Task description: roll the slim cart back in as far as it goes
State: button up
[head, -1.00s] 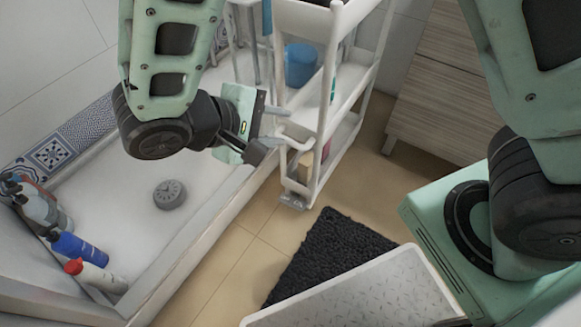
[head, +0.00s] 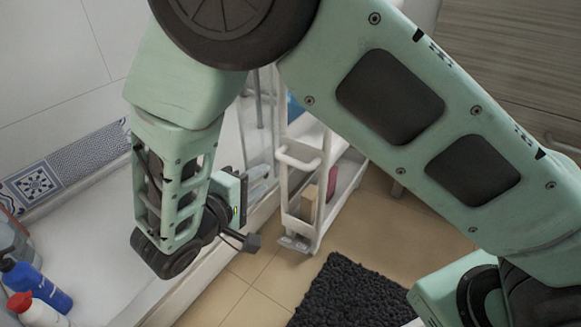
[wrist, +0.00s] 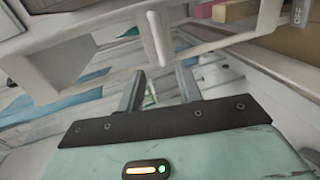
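The slim cart (head: 322,212) is white and narrow, standing upright on the tan floor beside the shower edge. Its front end has a looped handle (head: 297,160). My arm hides its upper part in the head view. My gripper (head: 262,182) is just left of the handle, with its fingers toward the cart. In the wrist view my gripper (wrist: 160,88) is open, its two fingers apart with nothing between them. A white bar of the cart (wrist: 158,38) shows just beyond the fingertips, in line with the gap. I cannot see contact.
The shower tray's raised edge (head: 190,293) runs along the cart's left side. A dark mat (head: 345,292) lies in front on the floor. A wood-fronted cabinet (head: 510,60) stands at the right. Bottles (head: 40,285) stand at the lower left.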

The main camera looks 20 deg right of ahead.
aim_at(289, 162)
jog(key=b+x, duration=0.4)
jog(key=x, duration=0.8)
jog(key=shift+d+b, duration=0.1)
jog(key=shift+b, duration=0.2)
grip_shut()
